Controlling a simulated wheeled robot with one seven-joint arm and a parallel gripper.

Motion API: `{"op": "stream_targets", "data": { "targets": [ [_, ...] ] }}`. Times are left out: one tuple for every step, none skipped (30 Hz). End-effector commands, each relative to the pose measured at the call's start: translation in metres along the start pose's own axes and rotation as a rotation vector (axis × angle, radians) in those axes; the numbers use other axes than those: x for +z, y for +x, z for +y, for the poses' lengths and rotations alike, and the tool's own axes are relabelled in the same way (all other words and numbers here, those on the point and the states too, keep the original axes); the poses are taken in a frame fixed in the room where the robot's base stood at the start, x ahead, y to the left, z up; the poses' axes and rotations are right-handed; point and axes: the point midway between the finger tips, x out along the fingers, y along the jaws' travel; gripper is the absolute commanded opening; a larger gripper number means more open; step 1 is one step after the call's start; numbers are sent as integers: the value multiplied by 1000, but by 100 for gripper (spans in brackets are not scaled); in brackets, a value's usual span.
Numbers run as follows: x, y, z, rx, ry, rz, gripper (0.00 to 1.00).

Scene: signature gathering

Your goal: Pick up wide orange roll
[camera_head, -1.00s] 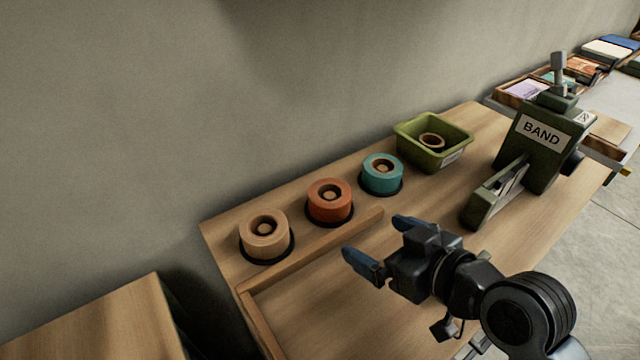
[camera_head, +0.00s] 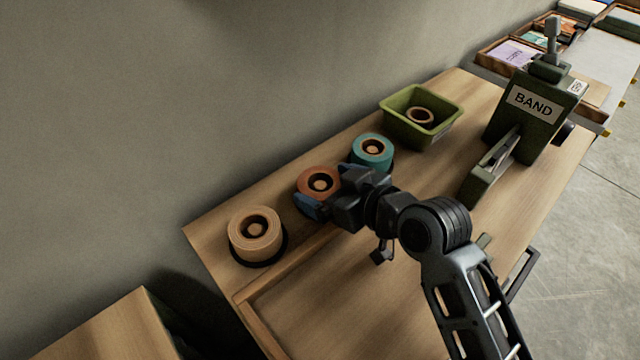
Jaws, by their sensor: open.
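The wide orange roll (camera_head: 318,181) stands on its peg on the wooden bench, between a tan roll and a teal roll. Its top and left side show; its lower front is hidden by my gripper. My gripper (camera_head: 325,190) is open at the orange roll, with one blue-tipped finger in front of its lower left side. The other finger is mostly hidden by the gripper body, near the roll's right side. I cannot tell whether the fingers touch the roll.
The tan roll (camera_head: 256,231) stands to the left and the teal roll (camera_head: 372,152) close on the right. A green bin (camera_head: 400,125) with a small roll and a green BAND machine (camera_head: 530,120) are further right. A wooden ledge (camera_head: 300,258) runs in front of the rolls.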

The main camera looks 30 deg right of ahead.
Motion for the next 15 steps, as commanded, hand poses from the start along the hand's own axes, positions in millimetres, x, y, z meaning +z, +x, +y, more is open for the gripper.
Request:
{"op": "stream_targets", "data": {
  "targets": [
    [0,5,0,0,0,-1,100],
    [0,7,0,1,0,-1,100],
    [0,8,0,1,0,-1,100],
    [0,9,0,1,-1,0,100],
    [0,9,0,1,0,0,100],
    [0,10,0,1,0,0,100],
    [0,9,0,1,0,0,100],
    [0,9,0,1,0,0,100],
    [0,9,0,1,0,0,100],
    [0,9,0,1,0,0,100],
    [0,9,0,1,0,0,97],
    [0,9,0,1,0,0,93],
    [0,9,0,1,0,0,90],
    [0,9,0,1,0,0,88],
    [0,9,0,1,0,0,84]
  ]
}}
